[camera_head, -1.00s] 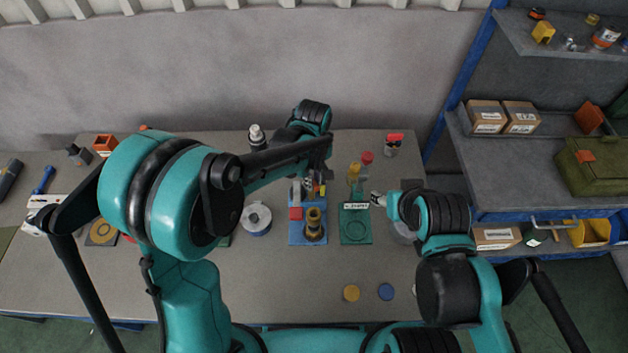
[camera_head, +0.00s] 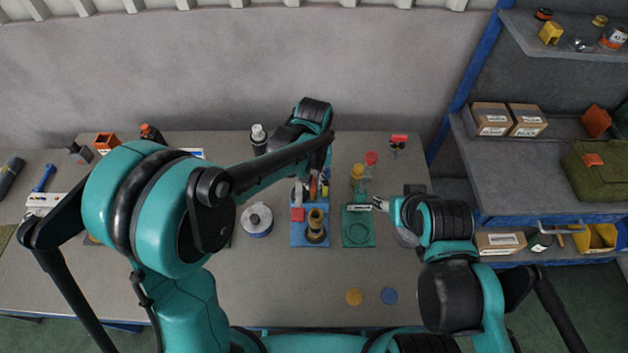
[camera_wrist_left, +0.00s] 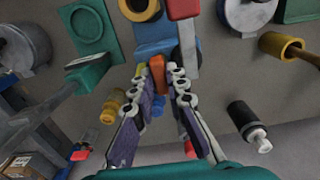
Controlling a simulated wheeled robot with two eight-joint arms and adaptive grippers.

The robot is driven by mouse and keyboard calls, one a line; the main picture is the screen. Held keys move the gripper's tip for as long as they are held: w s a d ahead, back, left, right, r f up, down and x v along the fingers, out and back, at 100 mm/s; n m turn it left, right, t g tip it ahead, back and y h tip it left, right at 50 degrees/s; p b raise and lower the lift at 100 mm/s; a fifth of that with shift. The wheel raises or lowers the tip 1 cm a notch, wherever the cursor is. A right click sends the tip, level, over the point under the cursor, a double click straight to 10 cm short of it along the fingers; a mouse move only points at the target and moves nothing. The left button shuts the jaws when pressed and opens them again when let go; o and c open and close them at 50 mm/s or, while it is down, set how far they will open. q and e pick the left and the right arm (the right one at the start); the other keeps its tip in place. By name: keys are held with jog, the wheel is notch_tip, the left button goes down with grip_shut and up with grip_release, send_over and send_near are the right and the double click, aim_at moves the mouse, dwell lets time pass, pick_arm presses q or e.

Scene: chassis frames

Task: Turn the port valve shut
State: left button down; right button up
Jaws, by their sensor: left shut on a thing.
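The blue plate (camera_head: 297,238) on the bench carries a brass cylinder (camera_head: 316,222) and a red-ended grey lever (camera_head: 297,214). The plate (camera_wrist_left: 155,47) and the red lever end (camera_wrist_left: 183,8) also show in the left wrist view. My left gripper (camera_wrist_left: 158,72) is shut on a small orange piece (camera_wrist_left: 157,61) at the plate's far end. In the head view the left gripper (camera_head: 314,186) is partly covered by its arm. I cannot tell which part is the port valve. My right gripper (camera_head: 380,204) is by the green plate (camera_head: 358,240); its jaws are too small to read.
A grey spool (camera_head: 257,220) stands left of the blue plate. Yellow (camera_head: 357,172) and red (camera_head: 371,158) pieces stand behind the green plate. Yellow (camera_head: 354,297) and blue (camera_head: 389,295) discs lie near the front edge. A shelf (camera_head: 520,170) stands right.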

aim_at(313, 183)
dwell(0.4)
pick_arm(q)
jog(key=c, duration=1.5)
grip_release()
jog(key=shift+c, duration=0.2)
notch_tip(313, 183, up, 12)
jog(key=s+a+f+t+b, duration=0.3)
jog(key=s+a+f+b, duration=0.2)
jog(key=a, duration=0.3)
jog(key=s+a+f+t+b, duration=0.4)
jog(key=s+a+f+b, duration=0.1)
jog(key=a, duration=0.4)
jog(key=shift+s+a+f, duration=0.3)
jog(key=shift+s+f, duration=0.35)
jog(key=shift+s, duration=0.55)
